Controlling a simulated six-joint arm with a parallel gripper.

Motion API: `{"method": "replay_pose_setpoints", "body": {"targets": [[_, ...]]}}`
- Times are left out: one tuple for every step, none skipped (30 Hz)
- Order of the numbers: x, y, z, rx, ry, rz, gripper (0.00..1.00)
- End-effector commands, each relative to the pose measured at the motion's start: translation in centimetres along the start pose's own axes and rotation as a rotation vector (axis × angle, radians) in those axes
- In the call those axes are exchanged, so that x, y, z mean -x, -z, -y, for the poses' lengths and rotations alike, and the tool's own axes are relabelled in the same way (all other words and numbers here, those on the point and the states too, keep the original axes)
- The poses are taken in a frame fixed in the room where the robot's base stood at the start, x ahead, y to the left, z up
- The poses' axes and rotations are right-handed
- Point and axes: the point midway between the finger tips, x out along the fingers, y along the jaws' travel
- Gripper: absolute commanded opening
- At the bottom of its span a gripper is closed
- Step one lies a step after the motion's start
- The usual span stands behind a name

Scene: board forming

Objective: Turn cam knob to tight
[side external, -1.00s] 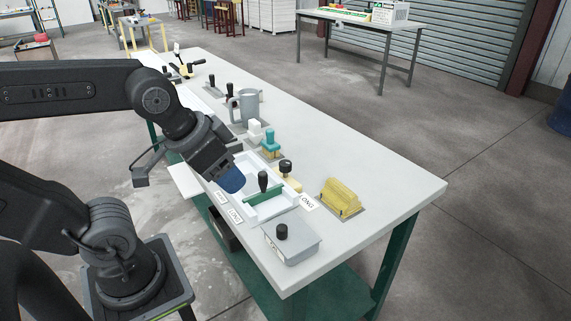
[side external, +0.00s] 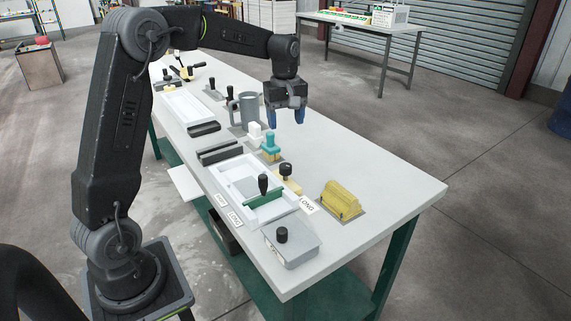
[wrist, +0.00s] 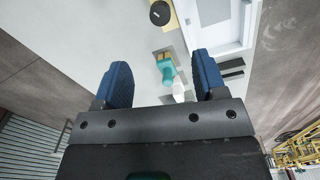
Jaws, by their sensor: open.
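A round black knob (side external: 286,169) on a yellow base (side external: 291,185) stands beside the white tray's right edge; I take it as the cam knob. In the wrist view the knob (wrist: 160,12) shows from above at the top edge, with its base partly cut off. I cannot read its setting. My gripper (side external: 286,119) points down, open and empty, with blue fingers. It is above the bench, behind the knob and apart from it. The wrist view shows both fingers spread (wrist: 160,75), with nothing held between them.
A teal-handled stamp (side external: 270,147), a white block (side external: 255,134) and a grey mug (side external: 246,107) stand near my gripper. The white tray (side external: 222,172) holds a green black-handled tool (side external: 264,192). A yellow block (side external: 341,199) and a grey box (side external: 293,246) stand in front. The bench's right side is clear.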

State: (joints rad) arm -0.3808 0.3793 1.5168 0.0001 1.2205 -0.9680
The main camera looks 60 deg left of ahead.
Motion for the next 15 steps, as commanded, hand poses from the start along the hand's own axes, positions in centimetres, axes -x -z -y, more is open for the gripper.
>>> {"method": "replay_pose_setpoints", "body": {"targets": [[-0.6,0.8,-0.3,0.034,0.011,0.007,0.65],[-0.9,1.1,-0.3,0.048,0.015,0.010,0.65],[-1.1,1.3,-0.4,0.062,0.019,0.012,0.65],[-1.3,1.4,-0.5,0.070,0.021,0.014,0.65],[-1.5,1.5,-0.5,0.074,0.023,0.015,0.65],[-1.7,1.6,-0.5,0.077,0.024,0.015,0.65],[-2.0,1.6,-0.5,0.077,0.024,0.015,0.65],[-2.3,1.6,-0.5,0.077,0.023,0.015,0.65],[-2.8,1.5,-0.5,0.076,0.024,0.015,0.65],[-3.2,1.5,-0.5,0.076,0.024,0.015,0.65],[-3.8,1.5,-0.4,0.076,0.025,0.016,0.65],[-4.5,1.5,-0.4,0.075,0.025,0.016,0.65],[-5.2,1.4,-0.4,0.075,0.026,0.017,0.65],[-5.8,1.4,-0.4,0.075,0.025,0.016,0.65],[-6.6,1.4,-0.4,0.075,0.025,0.016,0.65]]}}
